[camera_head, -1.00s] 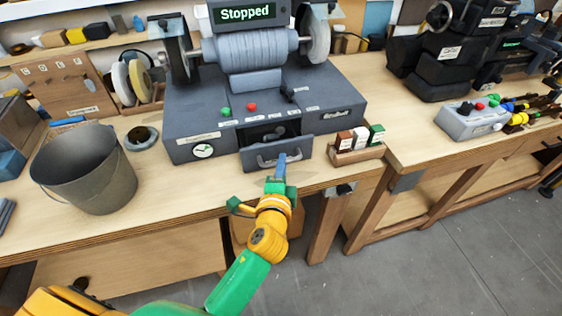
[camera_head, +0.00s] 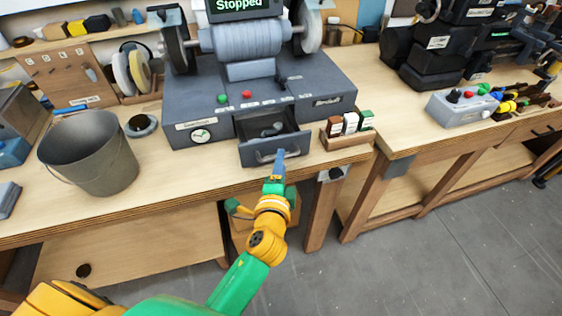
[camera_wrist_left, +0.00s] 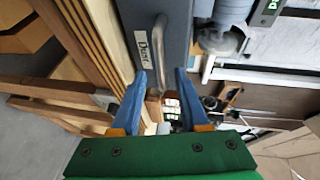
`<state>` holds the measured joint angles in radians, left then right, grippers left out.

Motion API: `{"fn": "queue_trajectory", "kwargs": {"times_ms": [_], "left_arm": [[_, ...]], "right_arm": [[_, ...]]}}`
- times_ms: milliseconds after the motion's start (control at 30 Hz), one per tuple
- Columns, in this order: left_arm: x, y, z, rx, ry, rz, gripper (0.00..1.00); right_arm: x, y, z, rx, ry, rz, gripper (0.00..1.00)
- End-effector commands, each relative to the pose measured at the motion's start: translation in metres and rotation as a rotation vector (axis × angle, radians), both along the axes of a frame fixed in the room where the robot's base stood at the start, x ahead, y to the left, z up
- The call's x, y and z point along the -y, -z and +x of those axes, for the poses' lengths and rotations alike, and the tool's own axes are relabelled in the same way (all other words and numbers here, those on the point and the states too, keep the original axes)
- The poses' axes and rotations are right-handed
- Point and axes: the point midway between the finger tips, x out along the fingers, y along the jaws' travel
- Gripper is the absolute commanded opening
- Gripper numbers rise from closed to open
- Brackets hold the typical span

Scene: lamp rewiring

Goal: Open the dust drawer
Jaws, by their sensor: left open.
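The dust drawer (camera_head: 247,153) stands pulled out of the front of the grey grinder base (camera_head: 187,110), and its inside shows from above. Its front carries a bar handle (camera_head: 265,156) and, in the left wrist view, a "Dust" label (camera_wrist_left: 143,47). The handle also shows in the left wrist view (camera_wrist_left: 158,40). My left gripper (camera_head: 280,155) is at the right part of the drawer front. In the left wrist view its blue fingers (camera_wrist_left: 161,75) are spread apart, with the handle's lower end between or just beyond their tips; contact is unclear. My right gripper is out of view.
A metal bucket (camera_head: 88,155) stands on the bench (camera_head: 165,180) to the left. A wooden holder with small boxes (camera_head: 348,138) stands right of the drawer. The grinder screen (camera_head: 245,5) reads "Stopped".

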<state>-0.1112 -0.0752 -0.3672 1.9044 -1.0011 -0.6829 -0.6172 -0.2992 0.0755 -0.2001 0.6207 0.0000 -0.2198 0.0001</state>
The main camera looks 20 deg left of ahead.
Motion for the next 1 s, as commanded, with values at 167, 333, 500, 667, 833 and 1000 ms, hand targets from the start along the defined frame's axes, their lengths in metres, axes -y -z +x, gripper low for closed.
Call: {"fn": "queue_trajectory", "kwargs": {"times_ms": [167, 333, 500, 667, 833, 1000], "left_arm": [[0.007, -0.005, -0.039, -0.002, -0.001, -0.004, 0.45], [0.011, -0.011, -0.057, 0.000, -0.001, 0.000, 0.45], [0.012, -0.012, -0.058, 0.001, -0.001, 0.000, 0.45], [0.012, -0.012, -0.058, 0.001, -0.001, 0.000, 0.45], [0.018, 0.011, -0.057, -0.048, 0.024, -0.025, 0.45], [0.041, 0.158, -0.086, -0.375, 0.085, -0.243, 0.45]], "right_arm": [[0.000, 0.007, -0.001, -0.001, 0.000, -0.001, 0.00], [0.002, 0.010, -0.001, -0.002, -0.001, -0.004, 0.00], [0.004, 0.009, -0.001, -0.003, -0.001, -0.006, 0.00], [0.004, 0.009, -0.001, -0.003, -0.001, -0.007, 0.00], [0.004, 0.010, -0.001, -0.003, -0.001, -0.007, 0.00], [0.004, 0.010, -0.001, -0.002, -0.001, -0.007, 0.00]]}}
